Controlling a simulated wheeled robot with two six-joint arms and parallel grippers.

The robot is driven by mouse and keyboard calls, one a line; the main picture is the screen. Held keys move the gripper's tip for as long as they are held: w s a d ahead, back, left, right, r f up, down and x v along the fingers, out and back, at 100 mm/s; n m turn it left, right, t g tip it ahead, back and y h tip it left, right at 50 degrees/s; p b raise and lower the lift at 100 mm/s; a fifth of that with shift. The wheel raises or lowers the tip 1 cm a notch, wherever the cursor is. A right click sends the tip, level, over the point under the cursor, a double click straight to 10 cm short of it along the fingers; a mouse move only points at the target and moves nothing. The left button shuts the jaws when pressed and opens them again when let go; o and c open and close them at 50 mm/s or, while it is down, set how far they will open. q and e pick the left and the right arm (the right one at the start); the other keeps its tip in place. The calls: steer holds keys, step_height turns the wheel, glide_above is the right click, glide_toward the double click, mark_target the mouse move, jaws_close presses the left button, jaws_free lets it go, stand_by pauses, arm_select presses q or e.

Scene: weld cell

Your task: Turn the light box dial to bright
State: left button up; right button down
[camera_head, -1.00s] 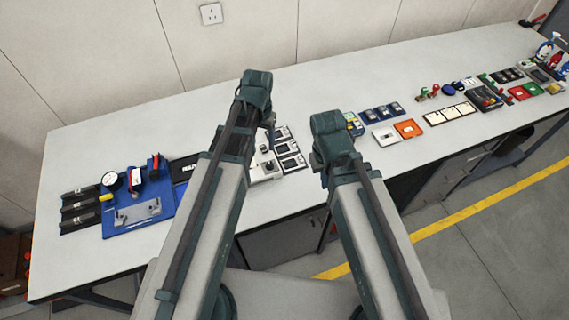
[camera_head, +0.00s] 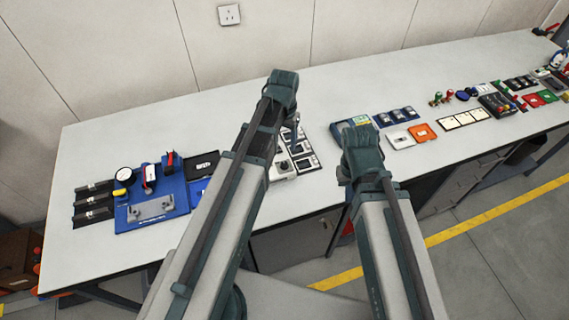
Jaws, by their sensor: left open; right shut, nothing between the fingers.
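A small pale box with a dark knob (camera_head: 282,168) stands on the bench, just right of my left forearm. It may be the light box with its dial, but it is too small to read any marking or setting. My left gripper (camera_head: 293,130) is open above the bench, behind and above this box, and appears apart from it; its fingers are mostly hidden by the wrist. My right gripper (camera_head: 345,172) is shut and empty, over the front part of the bench to the right of the box, largely hidden by its own wrist.
Dark-screened modules (camera_head: 302,152) sit beside the pale box. A blue fixture board (camera_head: 180,202) with a gauge (camera_head: 125,174) lies at left. White (camera_head: 400,139) and orange (camera_head: 422,132) trays and several small parts lie at right. The bench's back strip (camera_head: 400,75) is clear.

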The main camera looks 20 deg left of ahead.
mark_target(284, 163)
arm_select(q)
step_height(284, 163, down, 11)
steer(key=b, duration=0.9)
steer(key=shift+r+b, duration=0.1)
steer(key=shift+b, duration=0.3)
jaws_close()
